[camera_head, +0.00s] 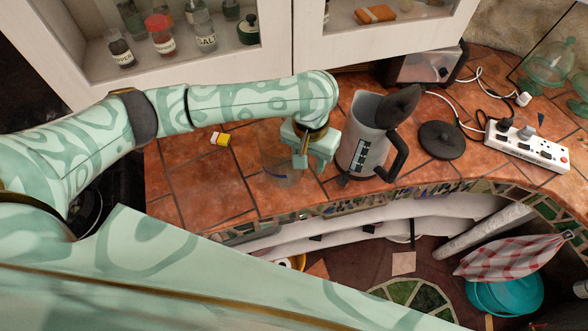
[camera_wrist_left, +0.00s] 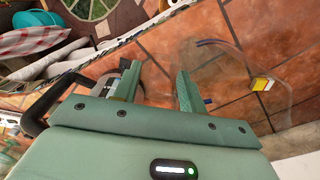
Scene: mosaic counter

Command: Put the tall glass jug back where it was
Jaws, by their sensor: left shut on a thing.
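The tall glass jug (camera_head: 274,168) is clear and faint on the tiled counter, just left of my left gripper (camera_head: 309,160). In the left wrist view, the glass jug (camera_wrist_left: 228,75) shows as a pale curved outline beside the right-hand finger. My left gripper (camera_wrist_left: 157,85) is shut on the jug at its side nearest the kettle; the exact part held is hard to see through the glass. I cannot tell whether the jug's base touches the counter. My right gripper is in neither view.
A grey kettle (camera_head: 358,135) with its lid up stands close right of the gripper. Its black base (camera_head: 442,140) and a white power strip (camera_head: 528,148) are farther right. A small yellow-and-white box (camera_head: 220,139) lies left of the jug. Counter tiles farther left are clear.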

